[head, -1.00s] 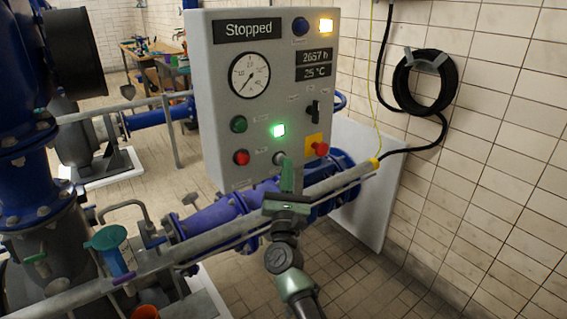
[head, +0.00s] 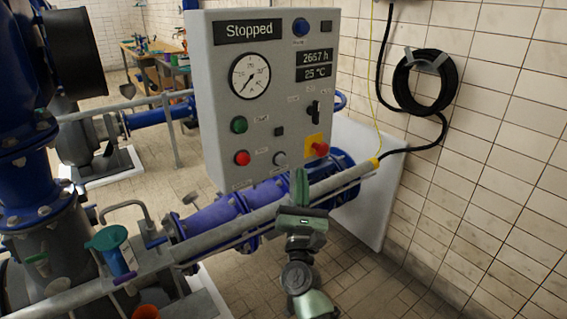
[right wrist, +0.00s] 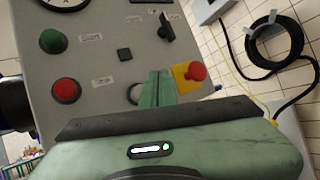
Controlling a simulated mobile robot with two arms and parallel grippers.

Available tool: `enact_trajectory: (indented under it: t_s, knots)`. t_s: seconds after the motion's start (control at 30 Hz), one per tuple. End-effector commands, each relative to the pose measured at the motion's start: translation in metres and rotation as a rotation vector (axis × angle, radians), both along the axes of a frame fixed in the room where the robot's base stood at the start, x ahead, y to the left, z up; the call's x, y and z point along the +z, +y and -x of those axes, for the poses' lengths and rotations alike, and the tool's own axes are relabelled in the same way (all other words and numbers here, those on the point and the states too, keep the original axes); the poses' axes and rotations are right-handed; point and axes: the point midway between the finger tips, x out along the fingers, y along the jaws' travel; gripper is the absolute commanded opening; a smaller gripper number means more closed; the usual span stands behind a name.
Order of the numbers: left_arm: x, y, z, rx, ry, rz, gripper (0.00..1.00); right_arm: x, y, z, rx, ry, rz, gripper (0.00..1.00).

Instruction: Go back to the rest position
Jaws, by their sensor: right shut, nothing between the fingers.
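My right gripper (head: 300,180) is green, shut and empty, in front of the lower right part of the grey control panel (head: 217,100). In the right wrist view its fingers (right wrist: 160,83) are together, pointing at the panel and partly covering a grey round knob. That knob (head: 280,158) shows clear of the fingers in the head view. The panel display reads "Stopped" (head: 249,29), and the square lamps at top right (head: 326,27) and centre (head: 279,132) are dark. My left gripper is not in view.
A grey rail (head: 330,184) runs across below the panel, with blue pipework (head: 210,216) behind it. A red emergency button (head: 320,149), a green button (head: 239,124) and a red button (head: 242,157) stick out. A coiled black hose (head: 425,83) hangs on the tiled wall.

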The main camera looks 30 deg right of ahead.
Motion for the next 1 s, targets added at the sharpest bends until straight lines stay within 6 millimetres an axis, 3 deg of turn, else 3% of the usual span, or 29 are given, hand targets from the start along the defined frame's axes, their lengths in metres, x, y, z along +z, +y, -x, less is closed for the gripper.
enact_trajectory:
  t_s: [0.5, 0.63, 0.77, 0.9, 1.0]
  knots:
    - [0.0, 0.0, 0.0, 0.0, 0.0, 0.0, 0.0, 0.0, 0.0, 0.0, 0.0, 0.0, 0.0, 0.0]
    - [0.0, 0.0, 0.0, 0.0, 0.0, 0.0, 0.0, -0.013, 0.005, -0.005, -0.004, 0.054, 0.044, 0.0]
    - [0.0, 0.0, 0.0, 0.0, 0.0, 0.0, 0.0, -0.069, 0.026, -0.02, -0.018, 0.263, 0.23, 0.0]
    - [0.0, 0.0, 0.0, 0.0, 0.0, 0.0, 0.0, -0.166, 0.062, -0.03, -0.006, 0.582, 0.576, 0.0]
    - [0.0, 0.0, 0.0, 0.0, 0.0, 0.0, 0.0, -0.239, 0.086, -0.022, 0.031, 0.783, 0.847, 0.0]
